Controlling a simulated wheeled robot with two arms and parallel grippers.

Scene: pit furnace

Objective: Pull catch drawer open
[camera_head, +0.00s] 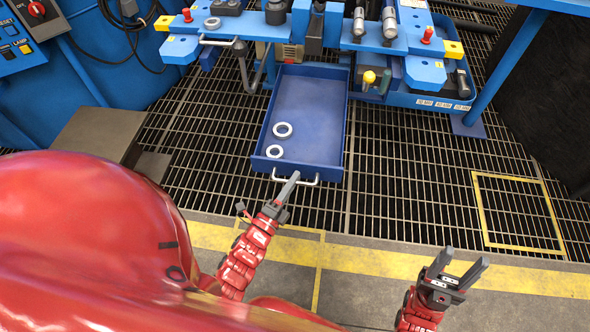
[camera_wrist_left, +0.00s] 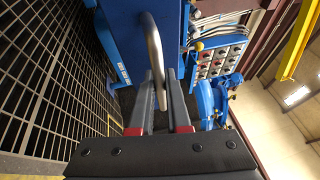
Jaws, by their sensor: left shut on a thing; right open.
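The blue catch drawer (camera_head: 310,110) is pulled out from under the blue workstation, and its open tray shows in the head view. Two pale rings (camera_head: 283,130) lie inside it, near its left side. A silver bar handle (camera_head: 307,181) is on its front face. In the left wrist view the handle (camera_wrist_left: 155,60) passes between the two fingers. My right gripper (camera_head: 459,268) is open and empty, to the right of the drawer, over the yellow-striped floor.
The drawer extends over a dark floor grating (camera_head: 400,160). The blue workstation (camera_head: 375,35) with tools and knobs stands behind. A grey box (camera_head: 98,135) sits on the left. A yellow-outlined square (camera_head: 517,212) marks the floor at right.

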